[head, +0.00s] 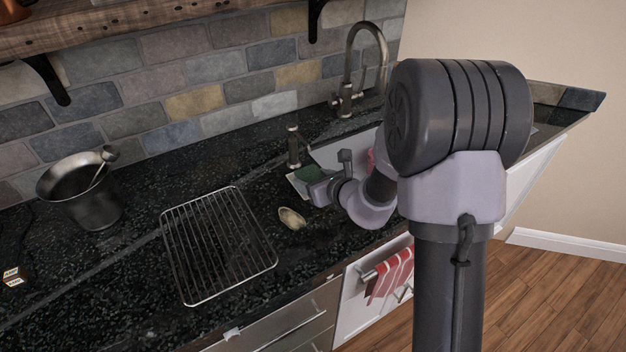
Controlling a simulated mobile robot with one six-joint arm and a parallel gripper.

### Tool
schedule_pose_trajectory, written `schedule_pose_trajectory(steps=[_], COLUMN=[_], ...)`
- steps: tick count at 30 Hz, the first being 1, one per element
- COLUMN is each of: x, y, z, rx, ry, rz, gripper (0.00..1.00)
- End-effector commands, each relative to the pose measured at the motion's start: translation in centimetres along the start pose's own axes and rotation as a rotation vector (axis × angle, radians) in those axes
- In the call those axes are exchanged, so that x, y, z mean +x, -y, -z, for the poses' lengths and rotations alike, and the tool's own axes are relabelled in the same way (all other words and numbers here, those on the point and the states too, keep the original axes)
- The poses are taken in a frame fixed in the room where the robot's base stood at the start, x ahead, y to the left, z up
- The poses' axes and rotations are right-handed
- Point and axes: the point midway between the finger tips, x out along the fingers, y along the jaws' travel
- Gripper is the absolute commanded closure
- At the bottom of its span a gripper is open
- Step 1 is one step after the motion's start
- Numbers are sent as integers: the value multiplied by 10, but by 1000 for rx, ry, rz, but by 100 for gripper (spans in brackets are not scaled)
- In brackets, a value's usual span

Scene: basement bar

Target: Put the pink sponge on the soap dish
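A small pink patch (371,159) shows in the sink area, mostly hidden behind my arm; it may be the pink sponge, but too little shows to be sure. A small oval tan dish (291,217), which looks like the soap dish, lies on the dark counter between the wire rack and the sink. Its top looks bare. My gripper (316,190) is at the near left corner of the sink, just right of and beyond the dish. It is small and partly covered by my wrist, so its fingers and anything between them are unclear.
A green flat item (308,173) lies by the sink's left end (340,152). A soap dispenser (294,147) and a tall faucet (347,95) stand behind. A red striped towel (391,274) hangs in front.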

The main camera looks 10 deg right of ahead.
Motion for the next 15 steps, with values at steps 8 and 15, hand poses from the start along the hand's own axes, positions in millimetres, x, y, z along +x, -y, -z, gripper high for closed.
schedule_pose_trajectory(steps=[8, 15], x=[0, -19], y=[0, 1], z=[0, -6], rx=[0, 2], ry=[0, 1], rz=[0, 3], gripper=[20, 20])
